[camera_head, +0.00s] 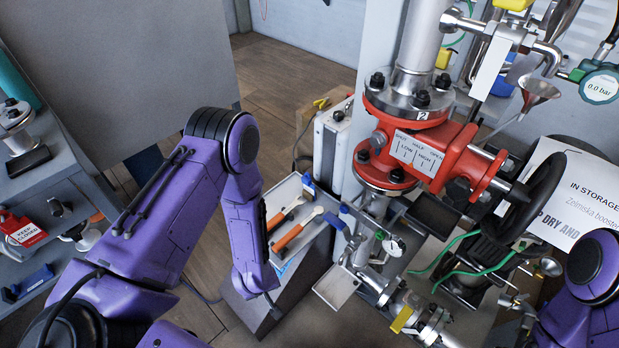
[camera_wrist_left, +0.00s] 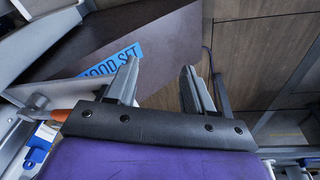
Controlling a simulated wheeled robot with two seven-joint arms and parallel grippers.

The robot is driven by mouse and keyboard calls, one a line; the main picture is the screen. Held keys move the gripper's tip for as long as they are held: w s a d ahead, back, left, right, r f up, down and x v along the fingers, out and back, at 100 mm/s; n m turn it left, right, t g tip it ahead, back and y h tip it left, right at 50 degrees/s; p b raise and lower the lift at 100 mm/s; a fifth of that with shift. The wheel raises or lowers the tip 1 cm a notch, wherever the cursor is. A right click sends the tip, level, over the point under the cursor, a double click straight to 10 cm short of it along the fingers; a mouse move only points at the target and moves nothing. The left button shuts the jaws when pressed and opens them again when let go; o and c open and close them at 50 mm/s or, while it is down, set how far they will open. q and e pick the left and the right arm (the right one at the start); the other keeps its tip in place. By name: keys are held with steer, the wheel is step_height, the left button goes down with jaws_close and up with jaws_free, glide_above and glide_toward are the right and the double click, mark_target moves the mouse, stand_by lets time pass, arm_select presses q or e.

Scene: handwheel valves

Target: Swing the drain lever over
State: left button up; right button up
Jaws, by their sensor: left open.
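A low metal pipe assembly (camera_head: 378,290) runs below the red valve, with a small yellow handle (camera_head: 402,319) on it. I cannot tell for sure whether this yellow handle is the drain lever. My left arm reaches down to the left of this pipework, and its gripper is mostly hidden behind the wrist in the head view. In the left wrist view my left gripper (camera_wrist_left: 160,92) is open, with nothing between its fingers. No lever shows in that view. My right arm shows at the lower right edge of the head view, its gripper out of view.
A red valve (camera_head: 440,155) with a black handwheel (camera_head: 535,200) stands right of centre. A tray (camera_head: 298,190) with orange-handled tools lies beside my left forearm. A blue label (camera_wrist_left: 112,62) shows on a dark surface. Wooden floor (camera_wrist_left: 240,60) is bare beyond the fingers.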

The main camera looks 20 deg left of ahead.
arm_select(q)
steer(key=w+d+r+n+h+p, duration=0.1)
steer(key=w+d+r+h, duration=0.15)
steer(key=w, duration=0.45)
steer(key=w+d+r+n+h+p, duration=0.1)
steer(key=w+d+r+n, duration=0.15)
steer(key=w, duration=0.45)
steer(key=g+h, duration=0.4)
glide_toward(331, 217)
steer(key=shift+n+g, duration=0.3)
steer(key=shift+n, duration=0.15)
steer(key=b+x, duration=0.6)
steer(key=x, duration=0.3)
steer(key=shift+w+b, duration=0.2)
steer(key=shift+b, duration=0.2)
steer(key=shift+d, duration=0.2)
steer(key=shift+s+p, duration=0.1)
steer(key=shift+p, duration=0.4)
steer(key=c, duration=0.7)
